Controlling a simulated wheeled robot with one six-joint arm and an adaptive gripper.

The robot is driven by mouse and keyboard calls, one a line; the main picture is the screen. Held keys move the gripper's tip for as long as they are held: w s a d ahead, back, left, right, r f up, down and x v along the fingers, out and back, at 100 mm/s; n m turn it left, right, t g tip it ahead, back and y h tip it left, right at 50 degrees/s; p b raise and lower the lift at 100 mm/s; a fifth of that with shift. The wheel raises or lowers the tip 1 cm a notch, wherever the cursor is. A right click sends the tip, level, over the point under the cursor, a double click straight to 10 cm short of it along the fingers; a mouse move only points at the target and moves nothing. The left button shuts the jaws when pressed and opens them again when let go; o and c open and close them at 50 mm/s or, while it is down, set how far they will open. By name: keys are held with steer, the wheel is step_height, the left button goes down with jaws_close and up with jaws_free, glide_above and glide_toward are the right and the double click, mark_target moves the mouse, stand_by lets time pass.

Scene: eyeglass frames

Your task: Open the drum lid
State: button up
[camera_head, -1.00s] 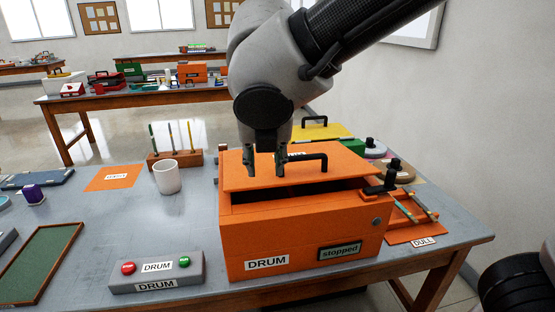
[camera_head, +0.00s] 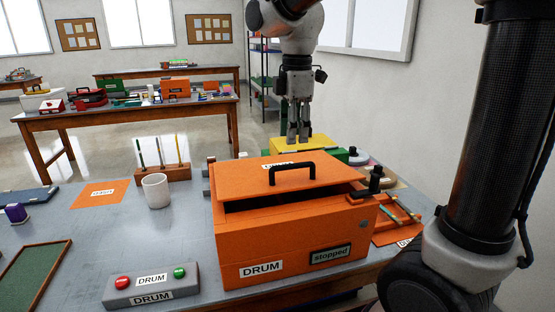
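The orange drum (camera_head: 290,245) stands on the near table, with a DRUM label and a sign reading "stopped" on its front. Its orange lid (camera_head: 240,180) lies over the top with a dark gap below its front edge. The black lid handle (camera_head: 292,168) stands up from the lid, and nothing grips it. My gripper (camera_head: 298,138) points down behind the lid, above the yellow box (camera_head: 318,143), apart from the handle. It holds nothing that I can see. Its two fingers look close together, but the view does not settle how far they are open.
A grey DRUM button box (camera_head: 151,284) with red and green buttons sits at front left. A white cup (camera_head: 156,191) and a tool rack (camera_head: 163,173) stand left of the drum. An orange tray (camera_head: 398,232) with sticks lies to its right. The table's left middle is mostly clear.

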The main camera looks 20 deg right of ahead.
step_height(320, 180, down, 8)
steer(key=shift+w+r, duration=0.1)
steer(key=shift+w, duration=0.05)
stand_by(0.3)
jaws_close()
